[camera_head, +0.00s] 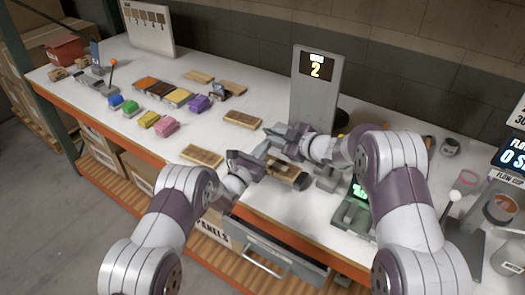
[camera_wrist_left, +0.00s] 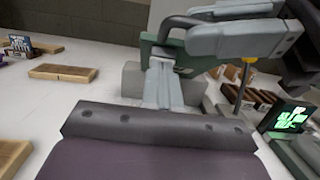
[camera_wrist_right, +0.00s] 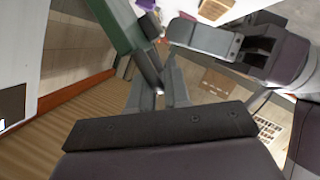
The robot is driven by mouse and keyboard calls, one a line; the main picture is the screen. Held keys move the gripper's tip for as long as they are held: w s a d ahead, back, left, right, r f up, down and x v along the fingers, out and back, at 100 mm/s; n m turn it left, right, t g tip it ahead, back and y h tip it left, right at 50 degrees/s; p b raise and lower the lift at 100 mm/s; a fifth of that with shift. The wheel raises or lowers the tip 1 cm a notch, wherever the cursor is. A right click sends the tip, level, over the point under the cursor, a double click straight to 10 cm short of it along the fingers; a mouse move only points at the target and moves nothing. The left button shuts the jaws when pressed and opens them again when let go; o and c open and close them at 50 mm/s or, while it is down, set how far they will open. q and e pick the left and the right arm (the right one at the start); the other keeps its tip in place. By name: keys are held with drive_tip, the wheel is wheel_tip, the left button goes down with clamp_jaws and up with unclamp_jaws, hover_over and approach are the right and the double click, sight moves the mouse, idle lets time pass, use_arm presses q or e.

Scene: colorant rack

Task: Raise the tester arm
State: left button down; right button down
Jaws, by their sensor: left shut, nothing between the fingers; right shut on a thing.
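The tester arm shows as a green bar (camera_wrist_left: 172,55) in the left wrist view and as a green beam (camera_wrist_right: 118,28) at the upper left of the right wrist view. My right gripper (camera_head: 279,134) is shut on the tester arm, with its grey fingers beside the green part in the left wrist view (camera_wrist_left: 200,30). My left gripper (camera_head: 264,158) is shut and empty, close in front of the right one; its fingers (camera_wrist_left: 160,70) point toward the green bar. The two grippers hide much of the tester in the head view.
A grey upright panel showing 2 (camera_head: 316,95) stands behind the grippers. A green-lit display (camera_head: 358,204) is to their right. Wooden panels (camera_head: 243,119) and coloured blocks (camera_head: 166,126) lie to the left. An open drawer (camera_head: 268,252) juts out below the front edge.

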use_arm(q)
drive_tip(key=shift+w+d+r, duration=0.1)
drive_tip(key=shift+w+r, duration=0.15)
drive_tip(key=shift+r, duration=0.55)
use_arm(e)
drive_tip(key=shift+s+a+f, duration=0.25)
drive_tip(key=shift+f, duration=0.1)
drive_tip(key=c, duration=1.2)
unclamp_jaws()
drive_tip(key=shift+s+d, duration=0.1)
drive_tip(key=shift+d, duration=0.05)
